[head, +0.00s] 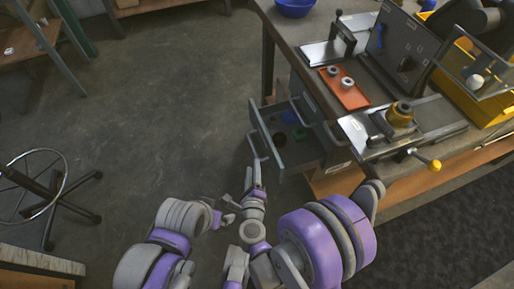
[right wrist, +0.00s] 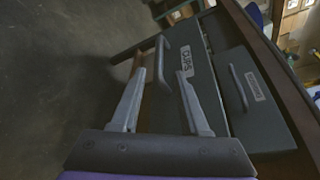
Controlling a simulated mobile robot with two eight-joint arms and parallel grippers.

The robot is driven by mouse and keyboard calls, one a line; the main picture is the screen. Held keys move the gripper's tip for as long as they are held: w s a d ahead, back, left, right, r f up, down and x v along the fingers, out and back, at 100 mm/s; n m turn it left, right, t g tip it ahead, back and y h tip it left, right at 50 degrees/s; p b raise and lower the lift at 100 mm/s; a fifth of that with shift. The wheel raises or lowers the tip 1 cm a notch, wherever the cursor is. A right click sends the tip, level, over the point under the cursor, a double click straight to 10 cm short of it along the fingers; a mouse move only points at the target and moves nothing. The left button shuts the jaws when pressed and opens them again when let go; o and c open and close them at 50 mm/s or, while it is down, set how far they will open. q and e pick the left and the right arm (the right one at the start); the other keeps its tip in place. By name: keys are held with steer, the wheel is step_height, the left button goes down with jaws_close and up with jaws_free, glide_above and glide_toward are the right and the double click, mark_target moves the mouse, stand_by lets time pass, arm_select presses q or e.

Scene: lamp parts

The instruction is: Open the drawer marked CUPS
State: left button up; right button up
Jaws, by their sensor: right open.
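The CUPS drawer (right wrist: 201,84) shows its label in the right wrist view, with a grey bar handle (right wrist: 162,62) on its grey front. In the head view a drawer (head: 267,137) stands pulled out from the bench, with blue and green things inside. My right gripper (right wrist: 161,72) is open, with the handle between its fingertips; I cannot tell whether they touch it. In the head view the right gripper (head: 254,178) is at the front of the pulled-out drawer. My left gripper (head: 228,211) is left of it, over the floor, apart from the drawer; its jaws are unclear.
Another labelled drawer (right wrist: 248,98) is beside the CUPS drawer. The workbench (head: 303,27) carries an orange tray (head: 345,93), metal fixtures and a yellow bin (head: 459,87). A stool (head: 47,195) stands at the left. The floor left of the drawer is clear.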

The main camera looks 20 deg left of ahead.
mark_target(253, 146)
steer(key=p+x, duration=0.1)
steer(key=x, duration=0.1)
steer(key=p+x, duration=0.2)
steer(key=x, duration=0.1)
steer(key=shift+r, duration=0.25)
steer(key=x, duration=0.4)
steer(key=shift+w+f, duration=0.1)
steer(key=shift+f, duration=0.2)
steer(key=shift+w+a+f, duration=0.1)
steer(key=shift+w+a, duration=0.05)
steer(key=shift+w, duration=0.5)
jaws_close()
